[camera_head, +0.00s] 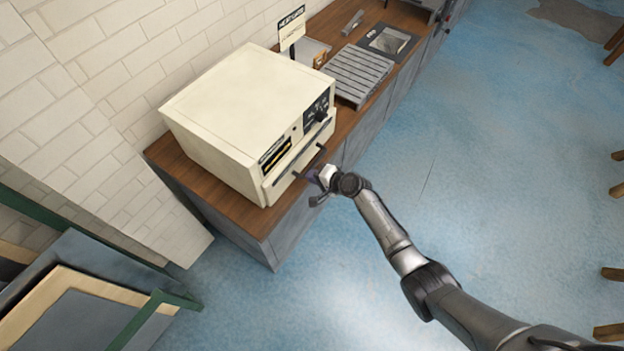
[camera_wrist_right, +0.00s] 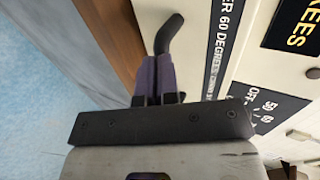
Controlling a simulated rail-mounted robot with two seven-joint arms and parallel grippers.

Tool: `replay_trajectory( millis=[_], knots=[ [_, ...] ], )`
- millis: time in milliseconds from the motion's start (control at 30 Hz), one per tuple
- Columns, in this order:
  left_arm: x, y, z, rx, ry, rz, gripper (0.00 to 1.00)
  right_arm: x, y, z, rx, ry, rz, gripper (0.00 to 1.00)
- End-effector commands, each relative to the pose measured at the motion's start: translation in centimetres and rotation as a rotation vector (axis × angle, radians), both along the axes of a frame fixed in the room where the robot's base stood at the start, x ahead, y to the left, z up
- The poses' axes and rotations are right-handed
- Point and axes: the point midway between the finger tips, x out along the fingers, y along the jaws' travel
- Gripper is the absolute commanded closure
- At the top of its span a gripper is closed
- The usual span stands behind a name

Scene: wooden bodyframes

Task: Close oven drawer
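The cream oven (camera_head: 235,110) stands on a wooden counter against a brick wall. Its drawer front (camera_head: 283,182) is low on the side facing right and juts out a little from the body. A dark handle (camera_head: 322,147) runs along the drawer front; its curved end (camera_wrist_right: 168,35) shows in the right wrist view. My right gripper (camera_head: 312,176) is at the handle. In the right wrist view its purple fingers (camera_wrist_right: 152,78) are close together at the handle's end. I cannot tell whether the handle is between them. My left gripper is out of view.
The wooden counter (camera_head: 225,205) ends just in front of the oven. A ribbed grey tray (camera_head: 358,75) and a small sign (camera_head: 291,27) stand behind it. Framed panels (camera_head: 80,300) lean at the lower left.

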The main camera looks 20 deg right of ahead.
Motion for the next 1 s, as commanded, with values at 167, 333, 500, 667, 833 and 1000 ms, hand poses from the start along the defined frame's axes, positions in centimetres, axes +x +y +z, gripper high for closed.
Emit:
replay_trajectory(
  millis=[167,333,500,667,833,1000],
  knots=[
    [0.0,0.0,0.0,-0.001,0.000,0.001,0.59,0.0,0.0,-0.1,-0.001,0.001,-0.002,1.00],
    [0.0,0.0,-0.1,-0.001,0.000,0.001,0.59,0.0,0.0,-0.2,-0.001,0.002,-0.002,1.00],
    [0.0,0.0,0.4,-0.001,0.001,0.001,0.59,-0.5,-0.2,0.1,-0.001,0.003,0.000,1.00],
    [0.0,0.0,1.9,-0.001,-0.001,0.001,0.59,-2.3,-0.9,0.7,-0.002,0.005,0.010,1.00],
    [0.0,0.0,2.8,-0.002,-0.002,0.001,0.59,-4.9,-2.2,1.8,-0.003,0.002,0.017,1.00],
    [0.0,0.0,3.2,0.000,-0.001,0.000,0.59,-7.3,-3.8,3.3,-0.004,0.002,0.017,1.00]
  ],
)
